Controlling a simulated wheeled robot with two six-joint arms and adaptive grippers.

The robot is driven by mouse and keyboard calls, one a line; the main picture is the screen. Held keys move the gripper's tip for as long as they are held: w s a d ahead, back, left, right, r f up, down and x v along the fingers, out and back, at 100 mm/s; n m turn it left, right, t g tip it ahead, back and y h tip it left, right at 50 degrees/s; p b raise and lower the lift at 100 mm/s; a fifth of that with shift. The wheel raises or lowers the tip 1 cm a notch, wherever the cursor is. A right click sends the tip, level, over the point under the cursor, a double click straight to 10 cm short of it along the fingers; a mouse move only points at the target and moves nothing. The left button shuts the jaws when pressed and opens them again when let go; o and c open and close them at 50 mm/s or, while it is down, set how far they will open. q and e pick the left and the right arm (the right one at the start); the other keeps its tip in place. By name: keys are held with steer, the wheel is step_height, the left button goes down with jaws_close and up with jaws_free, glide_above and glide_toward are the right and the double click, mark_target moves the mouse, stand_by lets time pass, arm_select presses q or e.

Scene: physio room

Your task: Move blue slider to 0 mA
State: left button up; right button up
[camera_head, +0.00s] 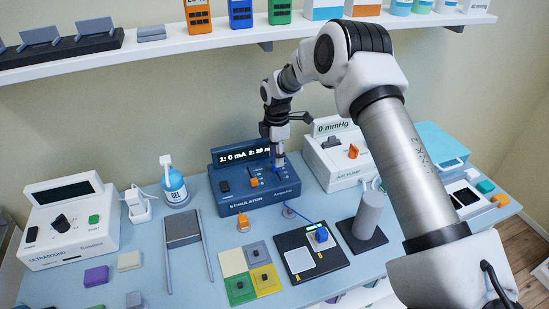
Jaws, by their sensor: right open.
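The dark blue stimulator (228,199) stands at the back middle of the table. Its display reads "1: 0 mA" and a second value that looks like "2: 20 m", with its right end hidden behind my gripper. An orange control (254,182) sits on the panel. The blue slider (277,168) shows only in part, right at my fingertips. My right gripper (278,163) points down over the right part of the stimulator panel and is open. I cannot tell whether its fingers touch the slider. My left gripper is not in view.
A white air pump (328,168) reading "0 mmHg" stands close right of the stimulator. A gel bottle (173,185) and a white ultrasound unit (70,225) are at left. Pads and a black tray (325,262) lie in front. A shelf (150,55) hangs above.

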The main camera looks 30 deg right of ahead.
steer(key=f, duration=0.2)
steer(key=w+f, duration=0.1)
steer(key=f, duration=0.1)
steer(key=shift+s+r, duration=0.15)
steer(key=shift+s, duration=0.1)
steer(key=shift+s+r, duration=0.1)
steer(key=c, duration=0.3)
jaws_close()
